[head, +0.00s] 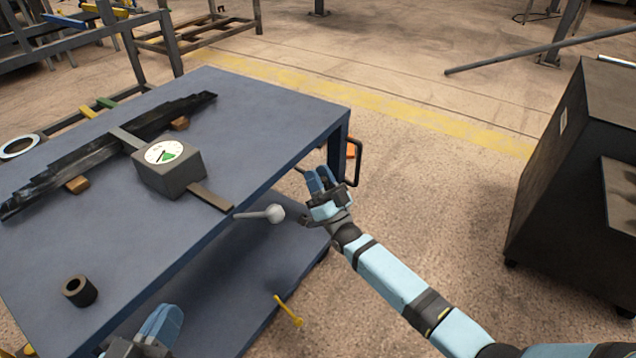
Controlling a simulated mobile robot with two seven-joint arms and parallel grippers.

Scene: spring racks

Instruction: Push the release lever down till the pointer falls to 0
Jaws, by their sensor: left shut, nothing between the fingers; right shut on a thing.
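A grey gauge box (169,171) sits on the blue table, with a round white dial (165,152) that has a green sector. Its dark pointer is too small to read exactly. A grey lever with a pale ball knob (275,213) sticks out past the table's right edge; I take it for the release lever. My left gripper (160,323) is shut and empty at the bottom, over the table's near edge.
A yellow bar (288,312) shows low beside the lower shelf. A dark cabinet (570,160) stands right. The floor between is clear.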

